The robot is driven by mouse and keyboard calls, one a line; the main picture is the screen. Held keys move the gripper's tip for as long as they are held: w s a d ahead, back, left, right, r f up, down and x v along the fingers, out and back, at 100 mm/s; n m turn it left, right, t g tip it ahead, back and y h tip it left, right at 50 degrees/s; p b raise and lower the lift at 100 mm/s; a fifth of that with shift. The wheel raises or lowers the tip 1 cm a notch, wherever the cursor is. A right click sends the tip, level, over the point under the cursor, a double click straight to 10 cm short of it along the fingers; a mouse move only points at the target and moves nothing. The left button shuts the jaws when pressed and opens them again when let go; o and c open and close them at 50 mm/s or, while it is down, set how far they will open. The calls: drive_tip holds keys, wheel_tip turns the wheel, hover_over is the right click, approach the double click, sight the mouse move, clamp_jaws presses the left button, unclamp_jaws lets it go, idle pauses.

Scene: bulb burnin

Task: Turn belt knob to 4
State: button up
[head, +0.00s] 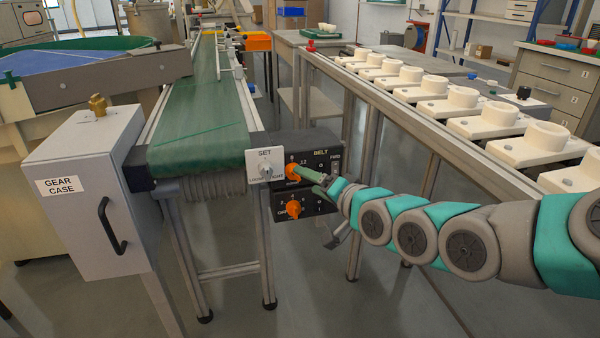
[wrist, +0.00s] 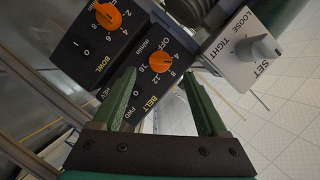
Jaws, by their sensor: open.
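The orange belt knob (wrist: 159,55) sits on the dark BELT panel (wrist: 148,92), its dial marked OFF, 4, 8, 12 and 16. I cannot tell its pointer's exact setting. My gripper (wrist: 159,74) is open and empty, its two green fingers spread to either side of the knob, which shows just beyond the tips. I see no contact. In the head view the belt knob (head: 291,171) is partly hidden by my gripper (head: 318,182), which comes in from the right.
A second orange knob, on the BOWL panel (wrist: 107,16), sits below the belt knob in the head view (head: 292,209). A white SET plate with a grey knob (head: 265,168) is just left. The green conveyor (head: 205,120) runs behind; a rail of white fixtures (head: 430,107) stands right.

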sight(298, 176)
drive_tip(key=shift+p+x, duration=2.05)
drive_tip(key=shift+x, duration=0.8)
clamp_jaws()
